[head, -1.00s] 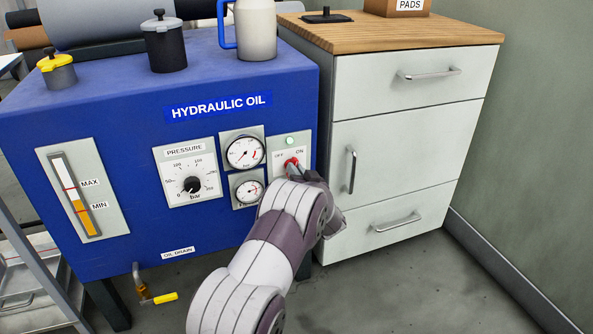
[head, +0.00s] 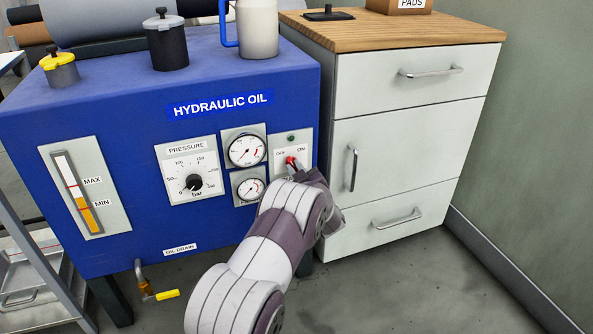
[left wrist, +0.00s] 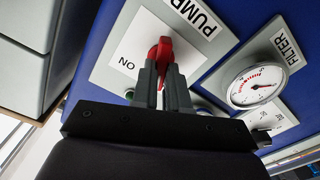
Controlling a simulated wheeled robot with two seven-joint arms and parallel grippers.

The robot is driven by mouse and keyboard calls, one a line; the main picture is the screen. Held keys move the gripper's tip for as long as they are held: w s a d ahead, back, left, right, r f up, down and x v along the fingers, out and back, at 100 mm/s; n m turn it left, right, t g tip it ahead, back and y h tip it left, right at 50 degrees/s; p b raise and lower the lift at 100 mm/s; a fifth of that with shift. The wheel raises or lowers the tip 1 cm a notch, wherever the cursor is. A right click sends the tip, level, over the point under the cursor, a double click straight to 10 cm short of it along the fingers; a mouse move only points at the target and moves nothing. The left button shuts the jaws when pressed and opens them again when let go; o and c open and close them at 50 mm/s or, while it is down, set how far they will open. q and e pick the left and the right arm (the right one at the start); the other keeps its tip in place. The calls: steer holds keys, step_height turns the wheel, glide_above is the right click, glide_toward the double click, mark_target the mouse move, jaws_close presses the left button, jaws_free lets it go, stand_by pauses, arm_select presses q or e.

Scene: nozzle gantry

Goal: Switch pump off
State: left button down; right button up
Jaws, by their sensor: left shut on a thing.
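The pump switch is a red knob (head: 290,161) on a pale plate (head: 304,143) marked OFF and ON, at the right of the blue hydraulic oil unit (head: 110,130). The knob points up and left, toward OFF. The lamp (head: 291,138) above it is dark. My left gripper (left wrist: 158,72) is shut on the red knob (left wrist: 161,48) in the left wrist view, its two grey fingers on either side of it. In the head view my arm hides the lower part of the plate. My right gripper is not in view.
Two round gauges (head: 246,151) and a pressure dial (head: 193,182) sit left of the switch. A white cabinet (head: 400,150) with handles stands close on the right. A yellow-handled drain valve (head: 160,296) is low on the left. Open floor lies in front of the cabinet.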

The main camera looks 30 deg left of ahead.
arm_select(q)
steer(key=shift+f+n, duration=0.15)
steer(key=shift+n, duration=0.35)
steer(key=c, duration=1.1)
jaws_free()
steer(key=shift+c, duration=0.2)
steer(key=p+v, duration=0.5)
steer(key=v, duration=0.7)
steer(key=shift+s+d, duration=0.25)
steer(key=shift+s, duration=0.05)
